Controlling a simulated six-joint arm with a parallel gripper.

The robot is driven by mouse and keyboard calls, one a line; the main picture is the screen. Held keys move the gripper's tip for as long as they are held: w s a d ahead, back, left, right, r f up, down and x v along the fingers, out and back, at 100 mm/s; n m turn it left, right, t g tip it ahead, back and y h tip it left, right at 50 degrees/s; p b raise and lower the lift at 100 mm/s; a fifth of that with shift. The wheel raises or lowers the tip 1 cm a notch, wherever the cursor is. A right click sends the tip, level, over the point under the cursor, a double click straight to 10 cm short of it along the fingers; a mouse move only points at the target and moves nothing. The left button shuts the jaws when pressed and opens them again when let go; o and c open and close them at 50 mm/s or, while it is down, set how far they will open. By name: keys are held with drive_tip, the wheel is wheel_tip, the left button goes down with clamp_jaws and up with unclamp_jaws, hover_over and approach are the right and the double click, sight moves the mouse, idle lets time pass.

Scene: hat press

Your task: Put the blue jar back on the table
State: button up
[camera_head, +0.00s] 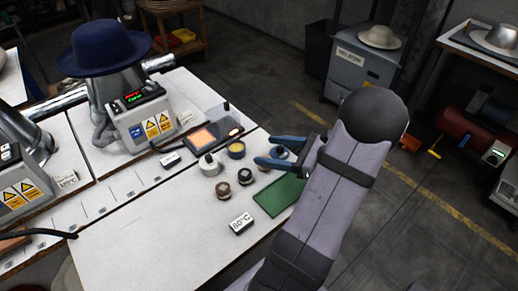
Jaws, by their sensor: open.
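My gripper (265,150) reaches over the white table (150,235) from the right, with its two blue fingers apart and pointing left. A small round bluish jar (280,153) shows between the fingers, partly hidden by them. I cannot tell whether it touches them or rests on the tabletop. A dark blue jar with a yellow top (236,149) stands on the table just left of the fingertips, apart from them.
A white pot (210,165) and two small brown-topped jars (245,176) (223,191) stand left of my gripper. A green mat (278,196) lies below it, near an 80°C block (241,223). A hot plate (203,135) and hat press (140,115) stand behind. The front-left tabletop is clear.

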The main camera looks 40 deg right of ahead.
drive_tip(key=shift+v, duration=0.85)
